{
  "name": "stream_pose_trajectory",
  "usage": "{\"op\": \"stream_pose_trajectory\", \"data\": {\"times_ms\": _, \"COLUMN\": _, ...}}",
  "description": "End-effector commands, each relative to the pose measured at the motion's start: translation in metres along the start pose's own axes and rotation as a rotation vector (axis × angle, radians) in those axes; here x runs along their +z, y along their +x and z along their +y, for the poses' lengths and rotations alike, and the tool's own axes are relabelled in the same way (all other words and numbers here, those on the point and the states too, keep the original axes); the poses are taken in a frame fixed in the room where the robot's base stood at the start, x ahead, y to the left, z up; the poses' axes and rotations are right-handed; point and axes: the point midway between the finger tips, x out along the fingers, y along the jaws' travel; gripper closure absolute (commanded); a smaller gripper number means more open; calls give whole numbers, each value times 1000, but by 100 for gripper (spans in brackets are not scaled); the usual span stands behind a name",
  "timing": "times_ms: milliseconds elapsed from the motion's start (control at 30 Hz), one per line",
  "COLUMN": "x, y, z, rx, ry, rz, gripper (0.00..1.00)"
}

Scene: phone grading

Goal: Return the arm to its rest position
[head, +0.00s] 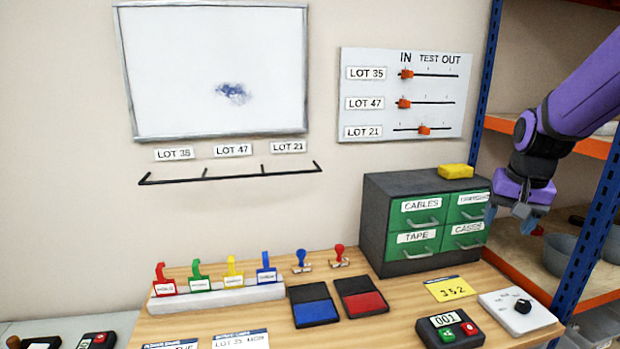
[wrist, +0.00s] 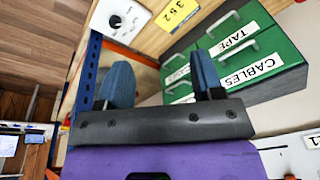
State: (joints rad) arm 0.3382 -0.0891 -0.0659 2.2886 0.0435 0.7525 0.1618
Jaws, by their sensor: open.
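My gripper (head: 514,216) is at the right of the head view, on the end of my purple arm. It hangs in the air in front of the blue shelf post, right of the green drawer cabinet (head: 378,235). In the wrist view my gripper (wrist: 160,82) shows two blue fingers spread wide apart with nothing between them. The cabinet also shows in the wrist view (wrist: 290,60), beyond the right finger. I cannot tell the exact gap between the fingers and the cabinet.
The wooden table (head: 395,296) holds a dial box (head: 500,308), a counter (head: 434,322), a yellow 352 card (head: 450,288), ink pads (head: 313,312) and a tag rack (head: 217,299). A blue and orange shelf (head: 587,240) stands close at right. A yellow sponge (head: 455,171) lies on the cabinet.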

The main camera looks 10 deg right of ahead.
Motion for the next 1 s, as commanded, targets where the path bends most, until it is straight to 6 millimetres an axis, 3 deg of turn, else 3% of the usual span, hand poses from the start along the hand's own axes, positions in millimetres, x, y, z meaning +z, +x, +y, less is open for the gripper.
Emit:
{"op": "stream_pose_trajectory", "data": {"times_ms": 100, "x": 29, "y": -29, "z": -18, "rx": -23, "ry": -94, "rz": 41, "gripper": 39}}
{"op": "stream_pose_trajectory", "data": {"times_ms": 300, "x": 81, "y": -67, "z": -38, "rx": -56, "ry": -245, "rz": 103, "gripper": 39}}
{"op": "stream_pose_trajectory", "data": {"times_ms": 600, "x": 159, "y": -105, "z": -46, "rx": -101, "ry": -460, "rz": 197, "gripper": 39}}
{"op": "stream_pose_trajectory", "data": {"times_ms": 800, "x": 192, "y": -115, "z": -43, "rx": -119, "ry": -554, "rz": 240, "gripper": 39}}
{"op": "stream_pose_trajectory", "data": {"times_ms": 1000, "x": 203, "y": -117, "z": -41, "rx": -123, "ry": -581, "rz": 252, "gripper": 39}}
